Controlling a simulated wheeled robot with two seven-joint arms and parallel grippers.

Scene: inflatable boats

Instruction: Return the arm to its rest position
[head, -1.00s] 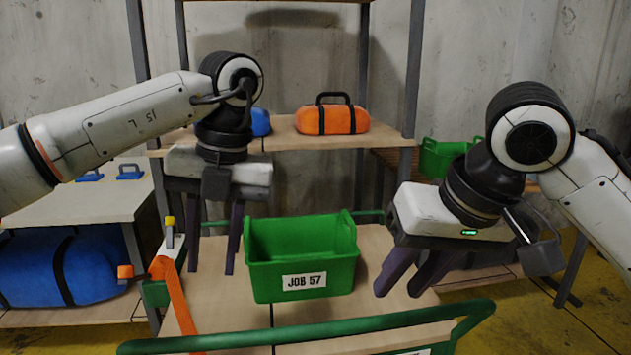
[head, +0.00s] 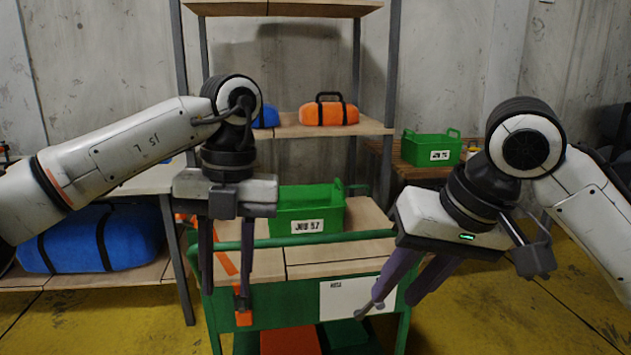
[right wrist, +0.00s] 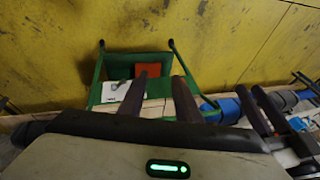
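My left gripper (head: 226,298) hangs fingers down in the head view, in front of the left part of the green cart. My right gripper (head: 389,303) points down and to the left, in front of the cart's right side. Its fingers are also apart and empty. In the right wrist view the right gripper (right wrist: 160,78) shows two spaced fingers over the cart and yellow floor. Both arms are bent and raised in front of me.
The green cart (head: 270,314) carries a green JOB 57 bin (head: 322,205) and an orange strap (head: 226,262). Behind stands a shelf with an orange bag (head: 328,113). A blue roll (head: 132,236) lies at left. Another green bin (head: 431,149) is at right. Yellow floor (head: 480,320) is clear at right.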

